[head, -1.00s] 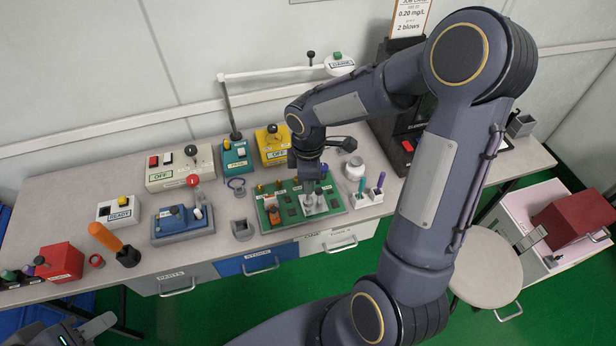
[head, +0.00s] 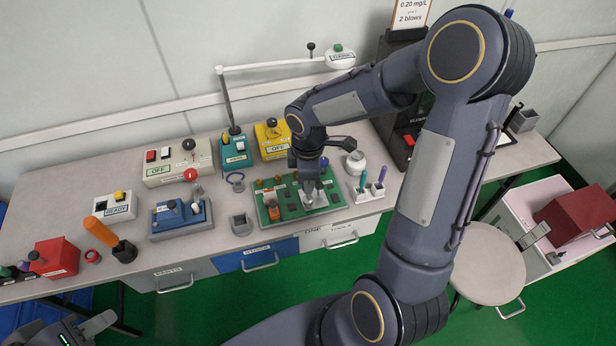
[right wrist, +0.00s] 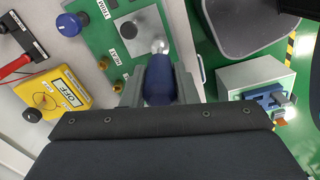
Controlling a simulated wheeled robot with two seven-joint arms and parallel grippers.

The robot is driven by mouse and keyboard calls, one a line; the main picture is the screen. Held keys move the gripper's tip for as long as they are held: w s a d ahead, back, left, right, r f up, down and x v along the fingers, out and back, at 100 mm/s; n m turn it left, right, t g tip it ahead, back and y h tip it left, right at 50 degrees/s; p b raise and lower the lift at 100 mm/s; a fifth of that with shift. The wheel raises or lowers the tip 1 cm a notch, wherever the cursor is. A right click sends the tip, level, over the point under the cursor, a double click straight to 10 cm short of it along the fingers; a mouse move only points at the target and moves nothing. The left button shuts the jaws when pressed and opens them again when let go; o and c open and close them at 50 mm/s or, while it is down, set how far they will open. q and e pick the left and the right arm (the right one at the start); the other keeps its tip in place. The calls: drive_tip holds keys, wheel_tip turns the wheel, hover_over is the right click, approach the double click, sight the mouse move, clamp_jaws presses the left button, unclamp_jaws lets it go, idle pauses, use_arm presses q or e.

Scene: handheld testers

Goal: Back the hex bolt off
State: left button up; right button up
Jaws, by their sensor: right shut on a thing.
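A green board (head: 264,220) with small fittings and a pale grey plate lies on the bench. My right gripper (head: 307,194) points down over the board's right part, and its arm hides some of it. In the right wrist view, the gripper (right wrist: 160,88) is shut on a dark blue handle (right wrist: 160,80) with a silver, rounded end (right wrist: 160,46) beside the grey plate (right wrist: 136,28). I cannot make out a hex bolt clearly, nor whether the silver end touches one. My left gripper (head: 92,328) is at the lower left, away from the board; its jaw opening is unclear.
A blue knob (right wrist: 68,24) stands on the board near the gripper. A yellow tester marked OFF (head: 272,140) is behind the board. A holder with coloured pens (head: 370,192) and a white jar (head: 355,163) stand to its right. A small grey cup (head: 241,225) is left.

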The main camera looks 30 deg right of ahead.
drive_tip(key=shift+f+b, duration=0.6)
drive_tip(key=shift+f, duration=0.2)
idle(0.4)
drive_tip(key=shift+r+n+p, duration=0.1)
drive_tip(key=shift+n+p, duration=0.55)
drive_tip(key=shift+n, duration=0.45)
drive_tip(key=shift+n+p, duration=0.9)
drive_tip(key=shift+n, duration=1)
drive_tip(key=shift+n+p, duration=0.3)
drive_tip(key=shift+n, duration=0.2)
drive_tip(key=shift+n+p, duration=1.35)
drive_tip(key=shift+n, duration=1.25)
